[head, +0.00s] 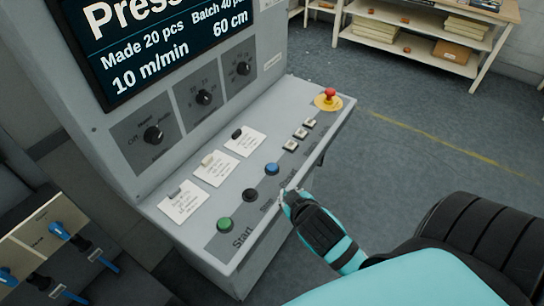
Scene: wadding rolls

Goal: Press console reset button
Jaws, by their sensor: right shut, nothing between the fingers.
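The grey console (180,225) has a sloped panel with a row of buttons along its front. A green button (224,223) sits by the label "Start". A black button (250,195) and a blue button (272,169) follow up the row to the right. Their labels are partly hidden or too small to read, so I cannot confirm by text which is reset. My right gripper (289,193) is shut and empty at the panel's front edge, just below and right of the blue button and apart from it. My left gripper is out of view.
A red emergency knob on a yellow base (328,97) and small white switches (301,133) are farther up the panel. Paper cards (214,167) lie behind the buttons. A screen (165,35) and rotary knobs (204,97) rise behind. A shelf (420,45) stands at the back; floor between is clear.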

